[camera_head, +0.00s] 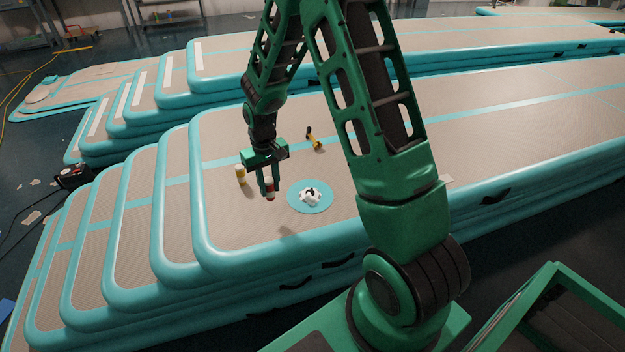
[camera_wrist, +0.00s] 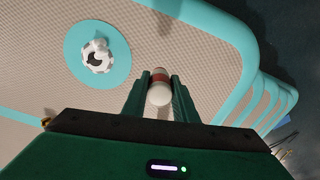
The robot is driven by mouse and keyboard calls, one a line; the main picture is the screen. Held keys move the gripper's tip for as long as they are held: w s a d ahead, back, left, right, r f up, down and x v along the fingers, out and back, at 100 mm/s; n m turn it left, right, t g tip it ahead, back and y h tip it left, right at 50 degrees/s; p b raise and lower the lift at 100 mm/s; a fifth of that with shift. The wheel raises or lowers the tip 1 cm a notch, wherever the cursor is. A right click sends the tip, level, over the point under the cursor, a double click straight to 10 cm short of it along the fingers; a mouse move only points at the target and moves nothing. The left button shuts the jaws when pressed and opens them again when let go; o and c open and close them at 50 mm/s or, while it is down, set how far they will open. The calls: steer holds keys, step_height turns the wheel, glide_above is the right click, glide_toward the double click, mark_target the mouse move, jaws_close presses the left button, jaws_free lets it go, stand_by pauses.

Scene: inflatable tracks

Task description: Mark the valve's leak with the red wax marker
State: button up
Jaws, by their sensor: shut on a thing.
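The valve (camera_head: 311,194) is a white ribbed piece with a dark centre. It sits on a round teal patch (camera_head: 296,203) on the top track. It also shows at the upper left in the wrist view (camera_wrist: 97,56). My gripper (camera_head: 268,188) is shut on the red wax marker (camera_head: 270,194), a small white and red cylinder. In the wrist view the marker (camera_wrist: 159,92) stands between the two green fingers. My gripper holds it above the track, to the left of the valve and apart from it. I cannot make out the leak itself.
A yellow tool with a dark head (camera_head: 314,139) lies behind the valve. Stepped teal-edged tracks (camera_head: 115,230) descend at the left.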

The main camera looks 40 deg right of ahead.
steer(key=s+d+m, duration=0.3)
steer(key=d+m, duration=0.4)
steer(key=m, duration=0.4)
steer(key=s+d+m, duration=0.2)
steer(key=d+m, duration=0.4)
steer(key=m, duration=0.5)
steer(key=shift+s+d+f, duration=0.1)
steer(key=shift+f, duration=1.6)
steer(key=shift+d+f, duration=0.1)
steer(key=shift+f, duration=1.55)
steer(key=shift+f, duration=0.5)
step_height(320, 180, up, 7)
